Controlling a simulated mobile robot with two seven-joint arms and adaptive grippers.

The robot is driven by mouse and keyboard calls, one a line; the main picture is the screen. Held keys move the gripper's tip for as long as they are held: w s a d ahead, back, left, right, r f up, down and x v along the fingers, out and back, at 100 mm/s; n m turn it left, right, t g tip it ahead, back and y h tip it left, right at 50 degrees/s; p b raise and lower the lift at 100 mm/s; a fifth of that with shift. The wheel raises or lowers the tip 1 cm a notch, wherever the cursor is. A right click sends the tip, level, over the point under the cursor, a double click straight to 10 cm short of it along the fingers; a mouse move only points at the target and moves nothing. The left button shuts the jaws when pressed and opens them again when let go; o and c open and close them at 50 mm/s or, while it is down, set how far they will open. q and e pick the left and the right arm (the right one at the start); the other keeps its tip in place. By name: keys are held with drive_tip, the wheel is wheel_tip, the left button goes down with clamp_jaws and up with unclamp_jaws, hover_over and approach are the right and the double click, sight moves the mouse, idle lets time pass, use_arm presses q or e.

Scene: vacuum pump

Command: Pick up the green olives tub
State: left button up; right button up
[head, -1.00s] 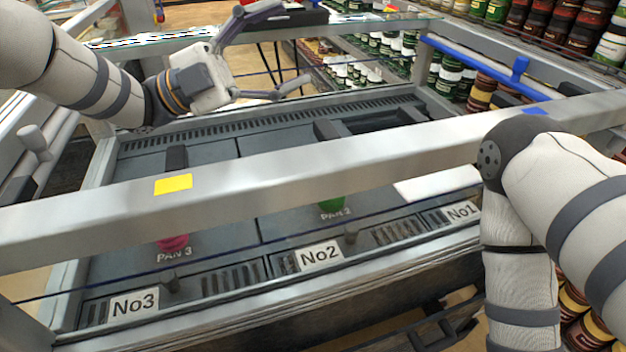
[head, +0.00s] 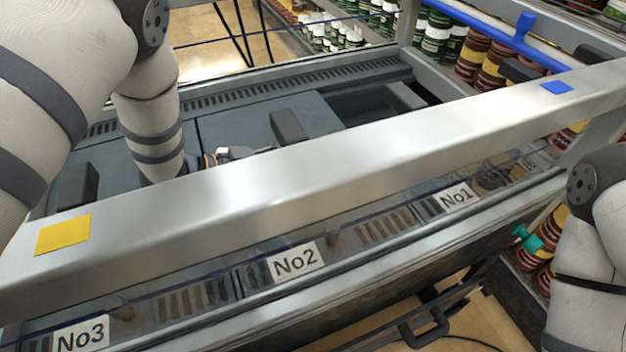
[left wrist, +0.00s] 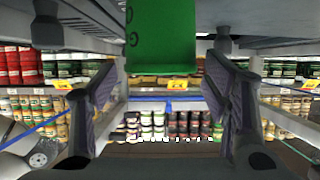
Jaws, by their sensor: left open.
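A green block-like thing, probably the green olives tub (left wrist: 162,38), is at the top middle of the left wrist view. It lies between the lines of my left gripper's two fingers, and its upper part is cut off by the picture edge. My left gripper (left wrist: 163,78) is open, with one finger on each side and nothing seen clamped. I cannot tell whether the fingers touch the tub. In the head view the left arm reaches down behind the metal beam, which hides the fingers and tub. My right gripper is not in view.
The metal beam (head: 300,160) crosses the front of the grey counter, close to my left arm. Labels No1 (head: 457,195), No2 (head: 296,262) and No3 (head: 80,335) line its front edge. Dark upright handles (head: 288,126) rise from the pans. Stocked shelves stand behind.

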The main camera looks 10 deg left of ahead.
use_arm(q)
drive_tip(key=x, duration=0.6)
drive_tip(key=shift+w+d+b, duration=0.15)
drive_tip(key=shift+b, duration=0.15)
drive_tip(key=c, duration=1.4)
